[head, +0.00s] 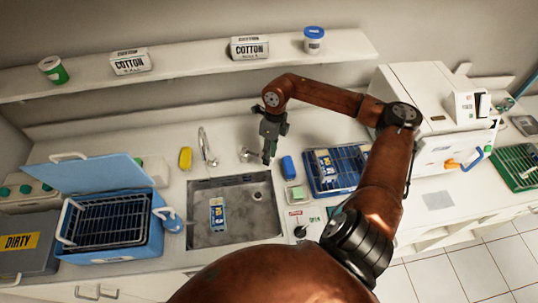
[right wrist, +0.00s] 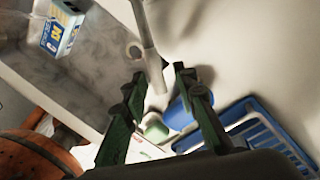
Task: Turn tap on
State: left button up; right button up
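A curved metal spout (head: 207,147) stands behind the sink (head: 190,205). A metal tap lever (head: 248,155) is to its right, behind the sink's right part. My right gripper (head: 267,158) points down just right of the lever. In the right wrist view, its green-and-black fingers (right wrist: 160,76) are spread apart. The end of a metal bar (right wrist: 150,55), which looks like the tap lever, shows in the gap between the fingertips. I cannot tell whether either finger touches it. No water is visible at the spout. My left gripper is not in view.
A blue-and-yellow pack (head: 217,212) lies in the sink. A yellow sponge (head: 185,158) is left of the spout. A blue cylinder (head: 288,168), a green block (head: 294,195) and a blue rack tray (head: 313,180) are close on the gripper's right. A shelf (head: 190,65) runs above.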

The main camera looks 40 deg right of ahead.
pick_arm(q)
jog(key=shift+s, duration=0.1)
pick_arm(e)
jog(key=shift+r, duration=0.1)
notch_tip(320, 180, up, 12)
jog(key=d, duration=0.2)
jog(key=shift+w+f, duration=0.2)
jog(key=shift+w, duration=0.2)
dwell(0.4)
